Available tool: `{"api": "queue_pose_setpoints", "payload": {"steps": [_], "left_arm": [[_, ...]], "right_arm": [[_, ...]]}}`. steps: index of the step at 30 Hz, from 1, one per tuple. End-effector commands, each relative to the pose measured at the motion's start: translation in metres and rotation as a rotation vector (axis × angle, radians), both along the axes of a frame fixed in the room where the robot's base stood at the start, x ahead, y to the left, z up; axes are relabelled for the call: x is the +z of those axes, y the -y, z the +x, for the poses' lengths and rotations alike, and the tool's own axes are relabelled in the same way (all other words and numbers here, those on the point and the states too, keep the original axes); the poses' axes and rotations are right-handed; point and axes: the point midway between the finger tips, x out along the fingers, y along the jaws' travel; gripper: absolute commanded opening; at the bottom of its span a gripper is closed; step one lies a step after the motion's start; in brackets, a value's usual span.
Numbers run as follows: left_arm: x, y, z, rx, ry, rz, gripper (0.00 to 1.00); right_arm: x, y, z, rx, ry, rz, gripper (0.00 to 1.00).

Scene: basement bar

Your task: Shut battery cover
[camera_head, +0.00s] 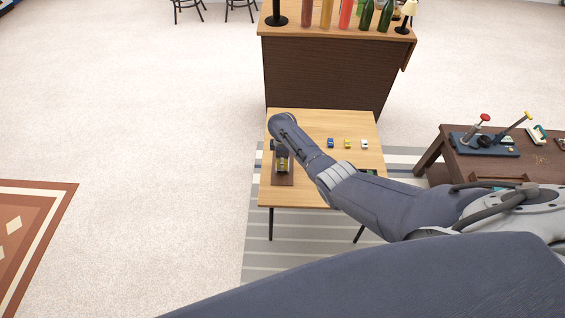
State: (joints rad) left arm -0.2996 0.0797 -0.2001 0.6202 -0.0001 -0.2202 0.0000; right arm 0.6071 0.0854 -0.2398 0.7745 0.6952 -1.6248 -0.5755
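A small device (282,165) with dark and yellowish parts is on a brown base (282,180) at the left side of the light wood table (315,118). It is too small and too covered to make out a battery cover. My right arm reaches in from the right across the table. My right gripper (281,153) points down at the device, over its far part. I cannot tell whether its fingers touch the device or are open or shut. My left gripper is not in view.
Blue, yellow and white-green toy cars (347,143) stand in a row on the table. A dark flat item (368,172) is partly behind my arm. A bar counter (325,75) with bottles stands behind. A dark side table (500,160) with levers is at right.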

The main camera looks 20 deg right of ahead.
Motion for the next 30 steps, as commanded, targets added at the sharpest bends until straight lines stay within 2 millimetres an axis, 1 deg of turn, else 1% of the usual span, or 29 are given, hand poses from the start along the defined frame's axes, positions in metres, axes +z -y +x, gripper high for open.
{"api": "queue_pose_setpoints", "payload": {"steps": [6, 7, 12, 30], "left_arm": [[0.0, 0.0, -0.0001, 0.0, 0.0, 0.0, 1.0], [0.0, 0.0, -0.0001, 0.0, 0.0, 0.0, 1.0], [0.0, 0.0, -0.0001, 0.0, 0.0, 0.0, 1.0], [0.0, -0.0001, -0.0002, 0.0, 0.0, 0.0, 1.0]], "right_arm": [[0.0, -0.0001, -0.0001, 0.0, 0.0, 0.0, 0.16], [0.0, -0.0001, -0.0001, 0.0, 0.0, 0.0, 0.18], [0.0, -0.0001, -0.0001, 0.0, -0.001, 0.0, 0.0], [-0.0008, 0.0014, -0.0008, -0.002, -0.002, 0.0, 0.0]]}}
